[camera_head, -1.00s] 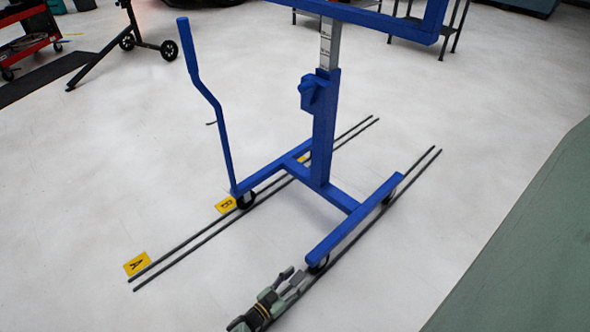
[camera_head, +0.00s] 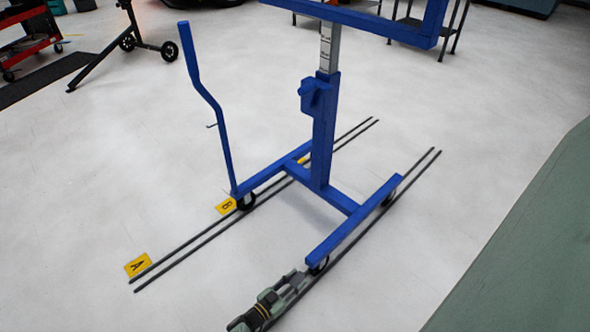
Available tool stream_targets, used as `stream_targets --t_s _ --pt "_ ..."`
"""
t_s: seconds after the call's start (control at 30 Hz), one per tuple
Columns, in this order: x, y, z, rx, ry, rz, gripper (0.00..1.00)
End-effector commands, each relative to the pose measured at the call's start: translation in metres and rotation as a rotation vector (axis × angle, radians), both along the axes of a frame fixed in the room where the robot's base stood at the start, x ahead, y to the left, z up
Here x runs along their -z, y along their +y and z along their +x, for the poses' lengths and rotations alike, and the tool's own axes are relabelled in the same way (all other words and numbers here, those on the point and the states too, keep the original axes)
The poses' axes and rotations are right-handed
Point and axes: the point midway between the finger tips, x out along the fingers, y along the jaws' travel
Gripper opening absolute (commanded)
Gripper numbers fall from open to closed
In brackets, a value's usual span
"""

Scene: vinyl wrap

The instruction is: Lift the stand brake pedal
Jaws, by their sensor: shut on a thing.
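The blue wheeled stand (camera_head: 325,135) stands on the floor, upright, in the head view. Its near-right base bar (camera_head: 335,232) ends at a black caster (camera_head: 317,265). My gripper (camera_head: 301,278) is low at the floor beside this caster, reaching in from the bottom edge. Its fingers are shut at the near side of the caster, on what looks like the brake pedal. The pedal is too small and too covered by the fingers to make out clearly.
Dark floor rails (camera_head: 205,243) run under the casters on both sides. Yellow markers A (camera_head: 138,265) and B (camera_head: 226,206) lie by the left rails. A grey-green surface (camera_head: 530,255) fills the right edge. Open floor lies at left.

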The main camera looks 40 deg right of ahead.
Motion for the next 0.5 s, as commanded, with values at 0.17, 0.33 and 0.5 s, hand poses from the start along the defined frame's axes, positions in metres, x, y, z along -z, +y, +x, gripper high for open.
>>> stream_targets --t_s 0.17,0.33,0.5 --pt "-0.015 0.001 0.0 -0.001 0.007 0.095 0.0" --pt "-0.021 0.001 0.0 0.0 0.016 0.217 0.0" --pt "-0.024 0.0 0.0 0.0 0.024 0.333 0.0"
